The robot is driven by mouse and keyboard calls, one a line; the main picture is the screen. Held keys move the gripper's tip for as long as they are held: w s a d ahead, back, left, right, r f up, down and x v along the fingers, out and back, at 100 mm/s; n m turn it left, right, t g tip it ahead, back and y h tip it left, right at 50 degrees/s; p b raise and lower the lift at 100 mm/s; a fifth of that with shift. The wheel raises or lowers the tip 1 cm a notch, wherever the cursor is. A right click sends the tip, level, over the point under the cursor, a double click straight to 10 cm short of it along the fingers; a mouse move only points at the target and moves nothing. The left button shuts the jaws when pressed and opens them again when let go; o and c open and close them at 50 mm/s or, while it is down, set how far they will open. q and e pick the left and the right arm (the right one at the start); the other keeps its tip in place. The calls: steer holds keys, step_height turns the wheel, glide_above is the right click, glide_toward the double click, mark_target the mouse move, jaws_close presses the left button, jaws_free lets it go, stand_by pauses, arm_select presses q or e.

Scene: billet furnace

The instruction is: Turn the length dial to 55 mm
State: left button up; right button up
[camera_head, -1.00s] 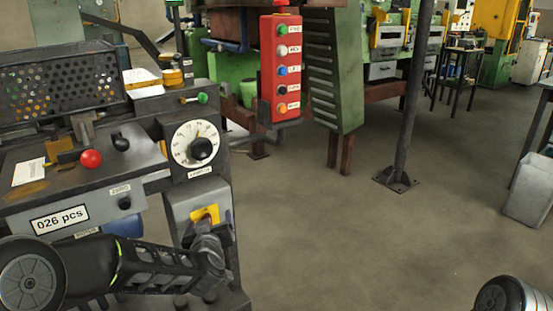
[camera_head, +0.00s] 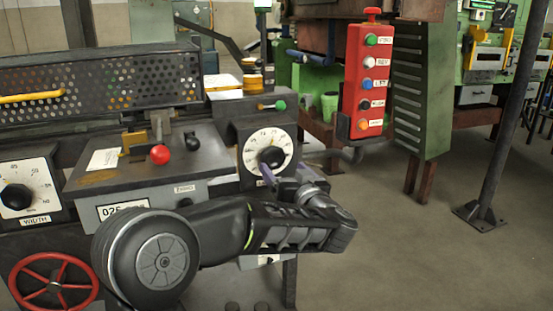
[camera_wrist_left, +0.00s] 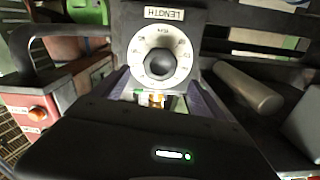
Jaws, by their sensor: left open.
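The length dial (camera_head: 284,143) is a round white scale with a black knob (camera_head: 270,157) on a dark housing. In the left wrist view the dial (camera_wrist_left: 184,51) appears upside down under its LENGTH label (camera_wrist_left: 164,14), with the knob (camera_wrist_left: 159,64) at its middle. The scale figures are too small to read surely. My left gripper (camera_head: 279,178) is open just in front of the dial, at its lower edge. In the wrist view its two fingers lie left and right below the knob, apart from it. My right gripper is out of view.
A red button box (camera_head: 368,85) hangs right of the dial. A width dial (camera_head: 28,187) and a red handwheel (camera_head: 55,283) are at the left. A red ball lever (camera_head: 160,154) and a green-knobbed lever (camera_head: 279,105) are close by. Open floor lies to the right.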

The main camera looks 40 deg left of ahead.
mark_target(274, 158)
arm_select(q)
steer(key=b+x, duration=0.1)
steer(key=x, duration=0.6)
steer(key=shift+w+a+f, duration=0.1)
steer(key=shift+w+a, duration=0.1)
steer(key=shift+a, duration=0.2)
steer(key=shift+c, duration=0.5)
steer(key=c, duration=1.3)
steer(key=shift+o, duration=0.2)
